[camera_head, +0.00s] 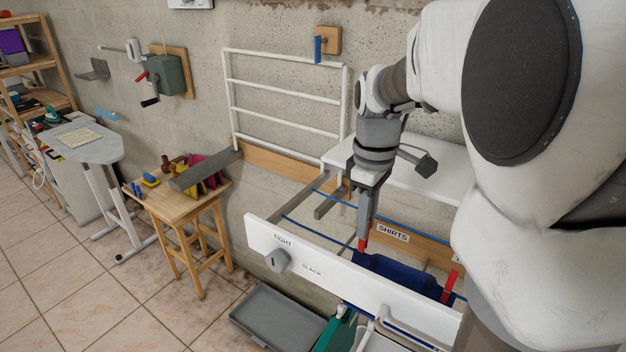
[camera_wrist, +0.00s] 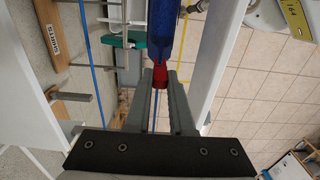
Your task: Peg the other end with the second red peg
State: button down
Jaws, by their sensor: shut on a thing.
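My gripper (camera_head: 364,236) points down and is shut on a red peg (camera_head: 362,245). In the wrist view the red peg (camera_wrist: 159,76) sits between the two fingertips (camera_wrist: 160,84), at the near end of the blue cloth (camera_wrist: 163,32). The blue cloth (camera_head: 392,278) hangs along a blue line (camera_head: 315,233) behind the white front board. The held peg is at the cloth's left end; I cannot tell whether it grips both cloth and line. Another red peg (camera_head: 449,284) stands upright at the cloth's right end.
The white front board (camera_head: 350,296) carries a grey knob (camera_head: 278,260) with TIGHT and SLACK labels. A wooden rail (camera_head: 425,246) with a SHIRTS label runs behind the lines. A wooden stool (camera_head: 180,205) holds coloured items at left. A grey tray (camera_head: 278,318) lies below.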

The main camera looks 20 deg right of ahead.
jog(key=shift+f+b, duration=1.35)
jog(key=shift+f, duration=0.45)
jog(key=shift+c, duration=1.1)
grip_release()
jog(key=shift+r+p, duration=2.15)
jog(key=shift+r, duration=0.45)
jog(key=shift+a+f, duration=0.1)
